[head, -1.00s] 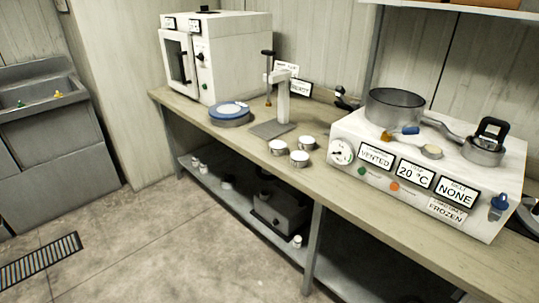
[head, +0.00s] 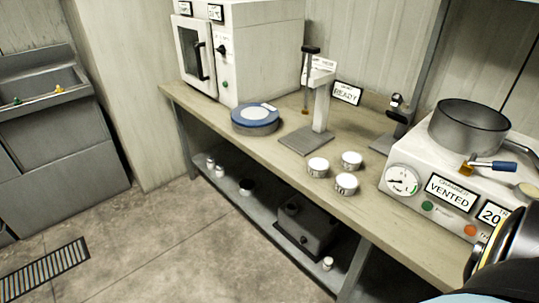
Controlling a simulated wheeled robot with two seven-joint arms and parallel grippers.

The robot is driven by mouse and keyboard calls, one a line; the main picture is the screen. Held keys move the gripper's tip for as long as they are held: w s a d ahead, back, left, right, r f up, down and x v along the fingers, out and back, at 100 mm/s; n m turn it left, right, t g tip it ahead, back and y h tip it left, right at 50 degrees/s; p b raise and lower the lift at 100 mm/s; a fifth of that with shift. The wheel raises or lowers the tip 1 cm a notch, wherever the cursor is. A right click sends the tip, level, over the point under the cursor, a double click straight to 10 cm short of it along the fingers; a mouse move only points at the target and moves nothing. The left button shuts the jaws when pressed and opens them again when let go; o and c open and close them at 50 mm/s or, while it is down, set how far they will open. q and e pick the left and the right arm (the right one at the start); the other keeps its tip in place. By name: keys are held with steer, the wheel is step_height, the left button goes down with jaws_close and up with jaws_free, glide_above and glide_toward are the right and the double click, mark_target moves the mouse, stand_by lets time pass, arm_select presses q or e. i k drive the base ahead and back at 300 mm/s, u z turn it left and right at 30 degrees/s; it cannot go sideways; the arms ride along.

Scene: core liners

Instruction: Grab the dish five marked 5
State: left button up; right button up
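Three small white round dishes stand close together on the bench: a left one (head: 318,167), a back right one (head: 352,160) and a front one (head: 346,183). The front one seems to carry a dark "10" on its side. The marks on the other two are too small to read, so I cannot tell which is marked 5. Neither of my grippers is in view. A dark, rounded part of my own arm shows at the lower right corner.
A blue-rimmed round device (head: 255,119) and a stand with a grey base (head: 306,139) are behind the dishes. A white control box (head: 448,185) with a pan (head: 468,127) stands to their right. A white oven (head: 245,55) is at the back left. The bench front edge is clear.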

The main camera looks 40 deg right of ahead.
mark_target(318, 167)
steer(key=z, duration=0.2)
steer(key=i, duration=0.85)
steer(key=z, duration=0.65)
